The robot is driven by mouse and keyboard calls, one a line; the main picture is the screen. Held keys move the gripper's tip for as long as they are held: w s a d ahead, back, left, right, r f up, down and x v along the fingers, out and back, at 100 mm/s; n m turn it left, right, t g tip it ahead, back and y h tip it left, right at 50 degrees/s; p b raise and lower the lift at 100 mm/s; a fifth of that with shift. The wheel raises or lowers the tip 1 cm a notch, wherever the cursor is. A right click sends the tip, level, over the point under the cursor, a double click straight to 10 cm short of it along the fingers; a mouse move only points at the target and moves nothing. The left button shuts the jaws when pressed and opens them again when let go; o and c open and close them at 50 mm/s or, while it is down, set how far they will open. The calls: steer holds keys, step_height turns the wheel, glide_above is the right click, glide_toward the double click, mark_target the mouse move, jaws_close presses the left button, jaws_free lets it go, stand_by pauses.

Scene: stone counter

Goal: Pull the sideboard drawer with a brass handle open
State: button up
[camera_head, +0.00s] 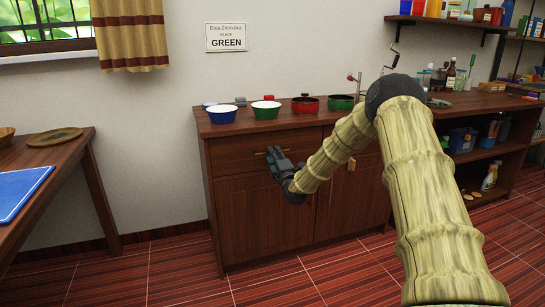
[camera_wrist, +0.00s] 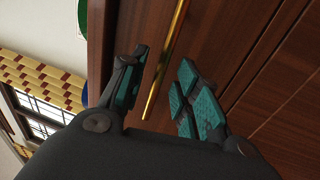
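The wooden sideboard (camera_head: 240,205) stands against the wall. Its upper left drawer (camera_head: 232,150) looks closed, with its front flush with the cabinet. The brass handle (camera_wrist: 168,62) is a thin golden bar in the wrist view, with its lower end between my fingers. My gripper (camera_head: 275,158) is at the drawer front, and it also shows in the wrist view (camera_wrist: 162,88). Its teal-padded fingers are apart, one on each side of the bar, with a visible gap. In the head view my gripper and arm hide most of the handle and part of the drawer.
Blue, green and red bowls (camera_head: 221,113) stand on the sideboard top. A wooden table (camera_head: 75,160) with a blue board (camera_head: 20,188) is at the left. Open shelves (camera_head: 490,150) with bottles and boxes are at the right. Tiled floor (camera_head: 170,275) in front is clear.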

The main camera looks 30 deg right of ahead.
steer(key=shift+x, duration=1.15)
jaws_close()
